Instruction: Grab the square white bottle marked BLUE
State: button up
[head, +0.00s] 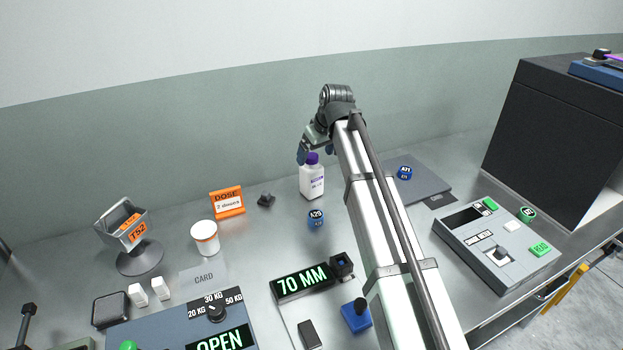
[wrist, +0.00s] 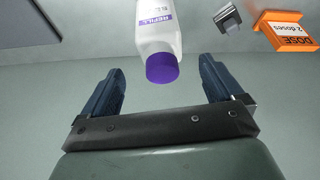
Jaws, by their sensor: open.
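A square white bottle (head: 312,181) with a purple cap stands upright on the steel bench in the head view. In the wrist view the bottle (wrist: 158,28) appears upside down, with its purple cap toward me and a label reading REFILL; the rest of the label is cut off or too small to read. My gripper (head: 318,153) is at the height of the cap, close to the bottle. In the wrist view my gripper (wrist: 163,85) is open, with its two blue fingers on either side of the cap and gaps on both sides. Nothing is held.
A blue-topped round tub (head: 316,219) stands just in front of the bottle. An orange DOSE sign (head: 227,202) reading 2 doses and a small dark clip (head: 266,200) are to its left. A white jar (head: 205,238) stands farther left. A grey plate (head: 415,180) lies to the right.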

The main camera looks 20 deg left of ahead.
aim_at(311, 165)
jog(key=shift+x, duration=3.25)
jog(key=shift+s, duration=0.1)
jog(key=c, duration=1.4)
